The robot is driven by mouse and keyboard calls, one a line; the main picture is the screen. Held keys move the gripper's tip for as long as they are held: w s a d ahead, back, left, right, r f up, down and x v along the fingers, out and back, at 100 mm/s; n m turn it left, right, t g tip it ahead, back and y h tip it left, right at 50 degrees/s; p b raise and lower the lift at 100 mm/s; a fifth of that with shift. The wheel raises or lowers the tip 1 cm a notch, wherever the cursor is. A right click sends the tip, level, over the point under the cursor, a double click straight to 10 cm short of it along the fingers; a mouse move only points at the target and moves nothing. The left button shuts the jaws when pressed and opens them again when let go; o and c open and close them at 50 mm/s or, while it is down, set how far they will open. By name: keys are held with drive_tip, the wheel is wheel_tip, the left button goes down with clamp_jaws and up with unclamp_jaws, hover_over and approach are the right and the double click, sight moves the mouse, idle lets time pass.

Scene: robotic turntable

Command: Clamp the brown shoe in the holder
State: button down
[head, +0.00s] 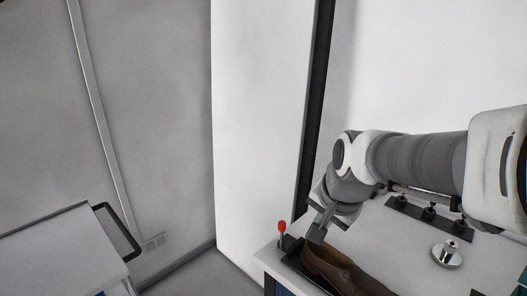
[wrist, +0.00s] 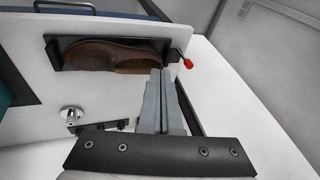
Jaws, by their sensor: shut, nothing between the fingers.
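The brown shoe (head: 345,269) lies in the black holder (head: 296,262) on the white table, in the lower right of the head view. In the wrist view the shoe (wrist: 110,56) lies lengthwise within the holder (wrist: 54,50). A lever with a red knob (head: 282,226) stands at the holder's end; the knob (wrist: 188,63) also shows in the wrist view. My gripper (head: 317,236) is shut and empty, pointing down near the lever end of the holder. In the wrist view its fingertips (wrist: 160,73) overlap the shoe's right end; I cannot tell whether they touch it.
A metal disc-shaped fitting (head: 447,254) and a black strip with several knobs (head: 425,214) sit on the table beyond the shoe. A white cart (head: 65,250) with a black handle stands at the lower left. A white panel and walls rise behind the table.

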drive_tip(key=w+a+f+m+p, duration=0.1)
drive_tip(key=w+f+m, duration=0.5)
drive_tip(key=w, duration=0.3)
drive_tip(key=shift+w+a+f+g, duration=0.15)
drive_tip(key=shift+w+a+g, duration=0.05)
drive_tip(key=shift+g, duration=0.1)
drive_tip(key=p, duration=0.1)
approach(281, 237)
drive_tip(key=shift+f, duration=1.35)
drive_tip(key=shift+w+d, duration=0.15)
drive_tip(key=shift+w, duration=0.15)
drive_tip(key=shift+w+r+p, duration=0.15)
drive_tip(key=shift+p, duration=0.2)
